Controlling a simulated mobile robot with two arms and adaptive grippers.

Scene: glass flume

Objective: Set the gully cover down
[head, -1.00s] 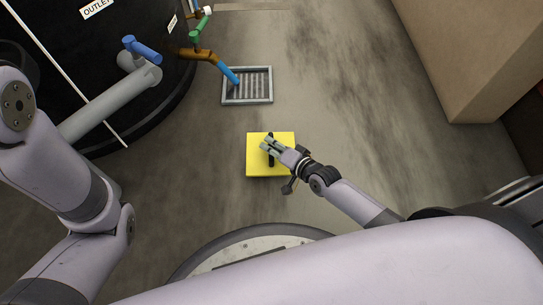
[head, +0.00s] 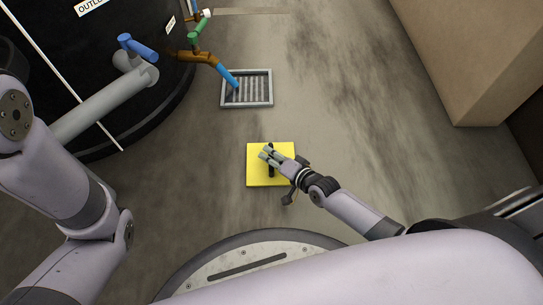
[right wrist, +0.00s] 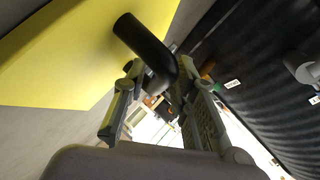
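The gully cover (head: 256,178) is a yellow square plate with a black handle (head: 271,171). It is in the middle of the head view, and part of it fills the upper left of the right wrist view (right wrist: 70,50). My right gripper (head: 267,155) is over the plate, its fingers shut on the black handle. The wrist view shows the handle (right wrist: 145,42) between the two fingers (right wrist: 160,85). How high the plate is above the floor is hard to tell. My left arm is at the left; its gripper is out of view.
A grey-framed floor grating (head: 260,104) lies beyond the cover, with a blue pipe end (head: 228,76) over its left part. A black tank (head: 60,60) with valves and pipes stands at the left. A tan block (head: 460,60) is at the right. The floor between is clear.

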